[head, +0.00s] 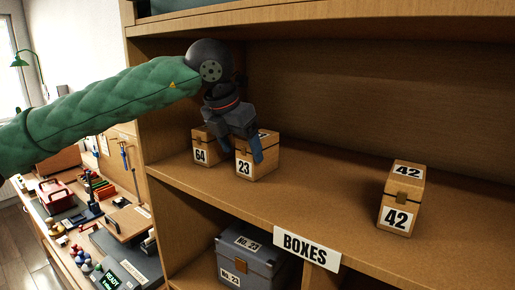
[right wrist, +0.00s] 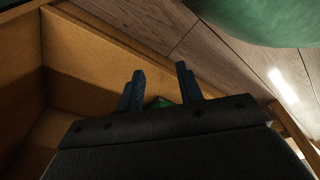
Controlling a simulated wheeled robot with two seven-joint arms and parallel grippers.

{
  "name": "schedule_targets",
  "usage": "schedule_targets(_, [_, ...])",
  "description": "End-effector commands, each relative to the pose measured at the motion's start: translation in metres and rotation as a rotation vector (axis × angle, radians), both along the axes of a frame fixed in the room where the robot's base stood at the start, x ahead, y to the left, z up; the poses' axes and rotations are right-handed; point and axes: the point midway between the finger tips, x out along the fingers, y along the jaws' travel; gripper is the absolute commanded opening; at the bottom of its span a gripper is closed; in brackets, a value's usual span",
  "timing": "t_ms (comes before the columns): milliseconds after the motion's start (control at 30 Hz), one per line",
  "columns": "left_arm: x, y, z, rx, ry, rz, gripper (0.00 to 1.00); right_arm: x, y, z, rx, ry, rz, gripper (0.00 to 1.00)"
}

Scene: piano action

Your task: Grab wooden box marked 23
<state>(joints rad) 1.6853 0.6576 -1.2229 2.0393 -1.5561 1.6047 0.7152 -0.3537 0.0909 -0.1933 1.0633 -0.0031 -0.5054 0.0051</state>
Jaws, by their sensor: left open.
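The wooden box marked 23 (head: 258,164) stands upright on the shelf, its numbered front facing out. My left gripper (head: 243,148) is over it from above, jaws open. Whether the fingers touch the box I cannot tell. My right gripper (right wrist: 158,88) shows in the right wrist view with its two dark fingers apart and no box between them.
A wooden box marked 64 (head: 203,150) stands close on the left of box 23. A box marked 42 (head: 402,200) stands farther right, with bare shelf between. A grey box marked No. 23 (head: 250,265) is on the lower shelf, left of the BOXES sign (head: 306,249).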

Motion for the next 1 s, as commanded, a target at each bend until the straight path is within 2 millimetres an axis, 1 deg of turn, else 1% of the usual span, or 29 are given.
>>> schedule_targets(33, [0.003, -0.004, 0.004, 0.000, -0.001, -0.001, 0.76, -0.006, -0.002, 0.000, -0.001, 0.003, 0.001, 0.36])
schedule_targets(100, [0.007, -0.007, 0.003, 0.000, -0.001, -0.001, 0.76, -0.011, -0.004, -0.003, -0.002, 0.004, 0.002, 0.36])
schedule_targets(333, [0.014, -0.011, 0.001, 0.001, -0.001, 0.000, 0.76, -0.020, -0.007, -0.008, -0.004, 0.006, 0.002, 0.36])
schedule_targets(433, [0.018, -0.016, 0.003, 0.000, 0.000, 0.000, 0.76, -0.029, -0.009, -0.008, -0.005, 0.012, 0.002, 0.36])
schedule_targets(800, [0.049, -0.041, 0.004, 0.000, 0.000, -0.001, 0.76, -0.092, -0.021, -0.017, -0.012, 0.057, 0.003, 0.36])
schedule_targets(1000, [0.052, -0.043, -0.006, 0.000, 0.000, -0.001, 0.76, -0.120, -0.027, -0.019, -0.015, 0.076, 0.003, 0.36])
